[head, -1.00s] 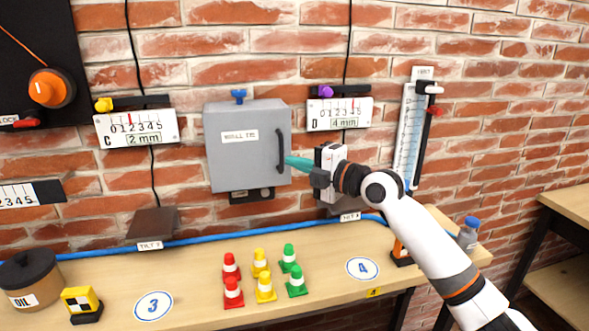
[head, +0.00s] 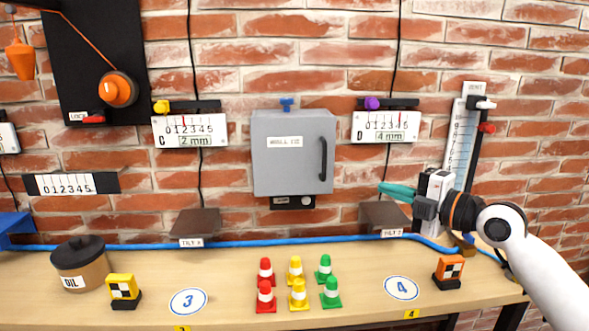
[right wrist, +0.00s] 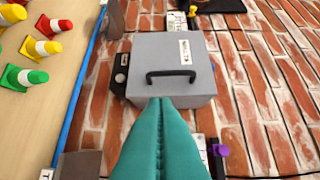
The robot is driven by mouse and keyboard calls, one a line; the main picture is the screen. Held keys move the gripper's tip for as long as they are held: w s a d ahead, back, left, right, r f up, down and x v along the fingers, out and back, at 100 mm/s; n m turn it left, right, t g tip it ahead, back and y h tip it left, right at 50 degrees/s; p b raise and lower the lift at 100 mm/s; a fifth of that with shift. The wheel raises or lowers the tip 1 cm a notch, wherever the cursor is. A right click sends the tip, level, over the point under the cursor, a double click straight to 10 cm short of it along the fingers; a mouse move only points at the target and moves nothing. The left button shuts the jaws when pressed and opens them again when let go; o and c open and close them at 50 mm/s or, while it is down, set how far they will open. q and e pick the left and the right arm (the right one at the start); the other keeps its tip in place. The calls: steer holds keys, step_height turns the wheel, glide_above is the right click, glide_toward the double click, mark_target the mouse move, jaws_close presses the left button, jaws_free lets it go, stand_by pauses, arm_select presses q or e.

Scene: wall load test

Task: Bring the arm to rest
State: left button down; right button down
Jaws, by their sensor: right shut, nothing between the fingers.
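My right gripper (head: 383,188) has teal fingers that are closed together with nothing between them. In the head view it points left, below gauge D and to the right of the grey wall box (head: 270,165), clear of the box. In the right wrist view the closed fingers (right wrist: 160,108) point toward the box (right wrist: 190,55) and overlap its lower edge in the picture, just below its dark handle (right wrist: 171,76). The box door is shut. My right arm (head: 545,262) comes in from the lower right. My left gripper is not in view.
A wooden bench (head: 225,275) runs along the brick wall, with a blue hose (head: 300,239) at its back. Several small cones (head: 298,285), an oil pot (head: 80,268) and two marker blocks stand on it. Gauge D (head: 385,127) and a vertical scale (head: 460,140) are near the arm.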

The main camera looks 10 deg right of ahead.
steer(key=s+a+f+m+g+h, duration=0.1)
steer(key=s+a+f+m+g, duration=0.15)
steer(key=f, duration=0.65)
steer(key=s+a+f+m+g+h, duration=0.1)
steer(key=s+a+f+m, duration=0.25)
steer(key=f, duration=0.45)
steer(key=s+a+f+m+g+h, duration=0.1)
steer(key=s+a+f+m+g, duration=0.2)
steer(key=f, duration=0.6)
steer(key=s+d+f+m+g+h, duration=0.1)
steer(key=s+f+m+h, duration=0.1)
steer(key=s+f+m, duration=0.5)
steer(key=s+d+f+m+g+h, duration=0.2)
steer(key=s+h, duration=0.1)
steer(key=s, duration=0.8)
steer(key=s+d+f+m+g+h, duration=0.1)
steer(key=s+f+m+h, duration=0.1)
steer(key=s+f+m, duration=0.5)
steer(key=s+f+n+g+p, duration=0.2)
steer(key=s+f, duration=0.1)
steer(key=f, duration=2.1)
steer(key=s+d+f+p, duration=0.1)
steer(key=s+d+f, duration=0.1)
steer(key=s+f, duration=1)
steer(key=s, duration=0.3)
steer(key=shift+s+d+f+n+g, duration=0.3)
steer(key=shift+s+d+g, duration=0.05)
steer(key=shift+d, duration=0.05)
